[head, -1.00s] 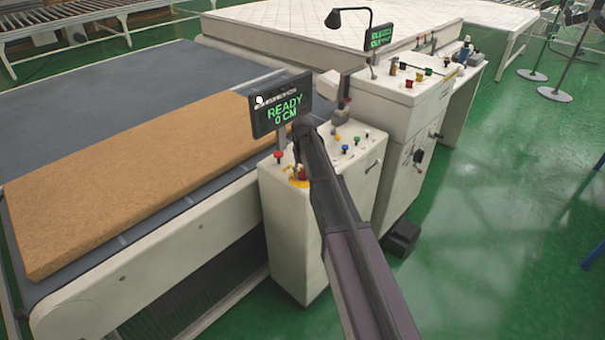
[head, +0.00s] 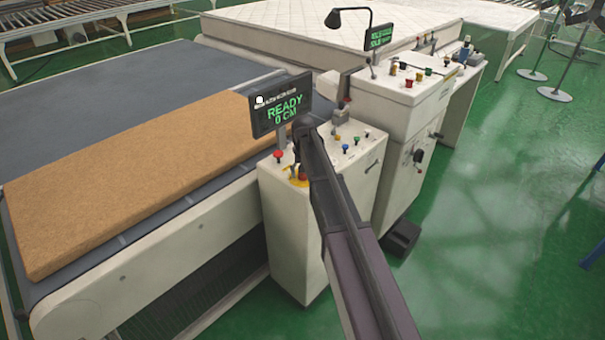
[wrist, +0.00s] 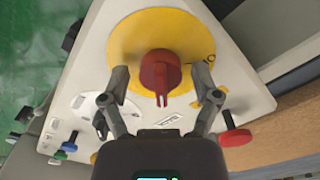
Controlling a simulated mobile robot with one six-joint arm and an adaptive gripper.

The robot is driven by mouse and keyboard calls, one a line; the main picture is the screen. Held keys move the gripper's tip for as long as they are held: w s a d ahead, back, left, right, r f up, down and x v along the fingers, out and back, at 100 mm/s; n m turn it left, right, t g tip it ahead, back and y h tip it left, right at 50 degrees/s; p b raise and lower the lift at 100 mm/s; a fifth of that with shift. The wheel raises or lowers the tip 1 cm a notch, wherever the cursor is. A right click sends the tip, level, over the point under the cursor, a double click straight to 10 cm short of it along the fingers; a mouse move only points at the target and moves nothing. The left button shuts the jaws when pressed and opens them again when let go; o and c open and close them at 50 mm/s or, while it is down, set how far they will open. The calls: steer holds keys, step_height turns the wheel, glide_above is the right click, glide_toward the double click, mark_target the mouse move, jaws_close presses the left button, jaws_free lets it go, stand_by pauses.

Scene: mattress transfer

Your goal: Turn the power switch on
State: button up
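The power switch is a red rotary knob (wrist: 160,76) on a round yellow plate (wrist: 125,42), seen in the wrist view. In the head view the yellow plate (head: 297,182) shows at the front of the white control cabinet (head: 290,230), partly behind my arm. My gripper (wrist: 165,84) is open, with one finger on each side of the red knob. Gaps show between the fingers and the knob, so it is not gripped. The knob's slotted handle points toward my gripper's palm in the wrist view.
A red push button (wrist: 236,138) is close to the right finger in the wrist view. Other coloured buttons (head: 345,148) sit on the cabinet top. A screen (head: 281,105) reading "READY 0 CM" stands above it. A brown slab (head: 140,170) lies on the conveyor to the left.

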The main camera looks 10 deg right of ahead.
steer(key=shift+w+n, duration=0.15)
steer(key=shift+n, duration=0.15)
stand_by(0.4)
steer(key=shift+n, duration=1.7)
steer(key=n, duration=1.3)
steer(key=shift+n, duration=0.4)
steer(key=shift+r+n, duration=0.15)
steer(key=shift+n, duration=0.15)
step_height(320, 180, up, 14)
steer(key=p, duration=1.4)
steer(key=s+f+m+b, duration=0.4)
steer(key=s+m, duration=0.1)
steer(key=s, duration=0.5)
steer(key=s+f+m+b, duration=0.5)
steer(key=s+m, duration=0.1)
steer(key=s, duration=0.4)
steer(key=s+f+m+b, duration=0.4)
steer(key=s+f+m, duration=0.1)
steer(key=s, duration=0.5)
steer(key=shift+a+b, duration=0.2)
steer(key=shift+b, duration=0.1)
